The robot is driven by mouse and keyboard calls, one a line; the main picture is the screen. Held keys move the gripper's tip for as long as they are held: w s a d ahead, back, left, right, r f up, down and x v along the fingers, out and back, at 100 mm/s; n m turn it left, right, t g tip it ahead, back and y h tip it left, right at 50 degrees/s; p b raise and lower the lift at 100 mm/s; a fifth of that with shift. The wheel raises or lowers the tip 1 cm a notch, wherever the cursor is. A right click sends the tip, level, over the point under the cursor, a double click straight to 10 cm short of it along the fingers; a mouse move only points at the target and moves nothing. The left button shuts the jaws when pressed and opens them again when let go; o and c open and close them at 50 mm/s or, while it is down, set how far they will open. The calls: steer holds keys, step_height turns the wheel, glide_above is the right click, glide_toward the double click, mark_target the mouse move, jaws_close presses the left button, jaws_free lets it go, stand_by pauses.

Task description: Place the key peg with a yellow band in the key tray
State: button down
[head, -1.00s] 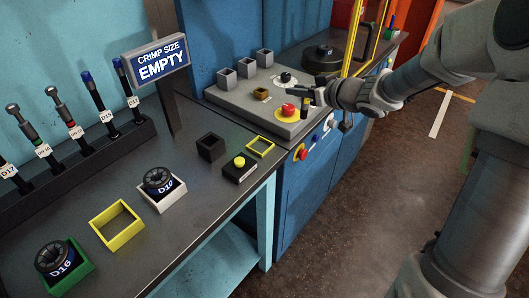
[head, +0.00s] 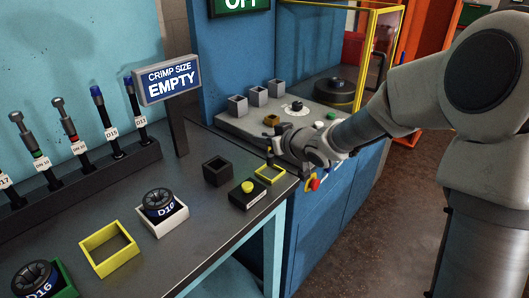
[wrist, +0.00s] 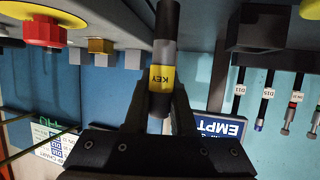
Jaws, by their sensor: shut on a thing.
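My gripper (head: 271,148) is shut on the key peg, at the right end of the bench in the head view. In the wrist view, the key peg (wrist: 161,77) stands between the fingers (wrist: 160,98); it is dark and grey with a yellow band marked KEY. In the head view the peg is small and mostly hidden by my gripper. A small shallow yellow-rimmed tray (head: 272,181) lies on the bench corner, just below my gripper in the picture. It looks empty; I see no label naming it the key tray.
A black open box (head: 217,172) and a yellow-button box (head: 248,194) stand left of the small tray. A larger yellow tray (head: 110,250) and a D10 die set (head: 159,203) are nearer. The crimp sign (head: 168,80) stands behind. The grey control panel (head: 240,124) is beyond.

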steer(key=shift+f+b, duration=0.6)
steer(key=shift+f, duration=0.95)
steer(key=shift+f, duration=0.1)
steer(key=shift+f, duration=0.15)
steer(key=c, duration=0.8)
jaws_free()
steer(key=shift+o, duration=0.2)
steer(key=shift+r, duration=0.35)
steer(key=p+v, duration=0.4)
steer(key=v, duration=0.8)
steer(key=shift+f, duration=0.15)
